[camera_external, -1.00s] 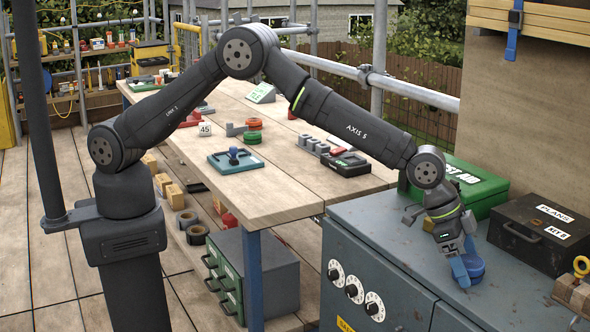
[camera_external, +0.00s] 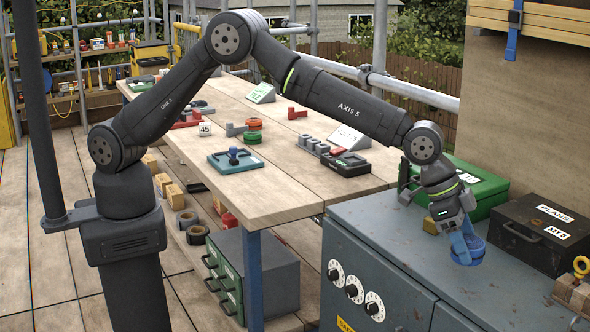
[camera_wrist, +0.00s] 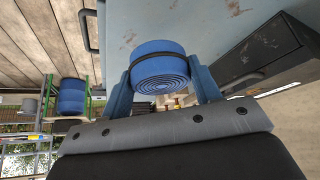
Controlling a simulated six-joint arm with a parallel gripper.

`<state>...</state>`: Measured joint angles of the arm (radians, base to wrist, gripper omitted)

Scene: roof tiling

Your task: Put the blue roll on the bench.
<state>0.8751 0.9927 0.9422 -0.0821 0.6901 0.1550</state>
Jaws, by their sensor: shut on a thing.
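The blue roll (camera_external: 470,247) is a coiled blue strip with a dark band around it. My gripper (camera_external: 466,250) is shut on it above the grey-blue cabinet top at the right. In the wrist view the blue roll (camera_wrist: 158,68) sits between the two blue fingers, its spiral end facing the camera. The wooden bench (camera_external: 290,185) stands to the left of the cabinet, with several things on it.
The bench's front left is bare.

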